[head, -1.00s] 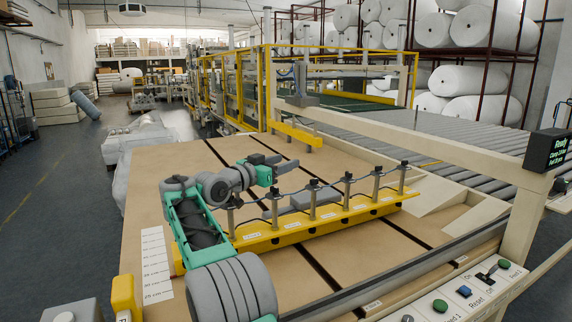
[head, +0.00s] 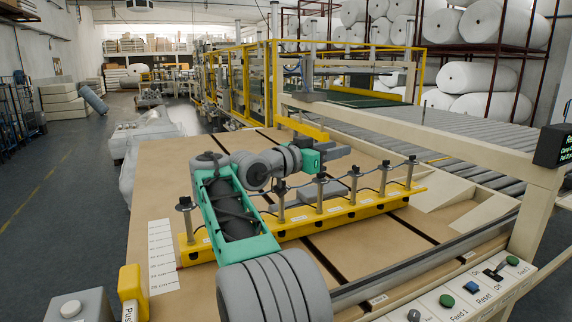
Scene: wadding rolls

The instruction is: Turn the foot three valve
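A yellow bar (head: 330,214) lies across the brown table and carries several upright grey posts with dark knobs on top, joined by dark hoses. One knobbed post (head: 320,190) stands just below my gripper in the picture, and another (head: 282,203) is left of it. Small white labels sit on the bar, but I cannot read their numbers, so I cannot tell which one is foot three. My gripper (head: 344,151) is above and behind the bar, pointing right, apparently clear of the knobs. Its fingers are too small and edge-on to judge. My arm hides part of the bar's left half.
A grey block (head: 322,194) lies behind the bar. The brown table (head: 150,200) has dark slots. A cream rail (head: 430,135) crosses at the right. A control panel (head: 462,296) with buttons stands at the front right. A yellow fence (head: 345,62) and rollers lie behind.

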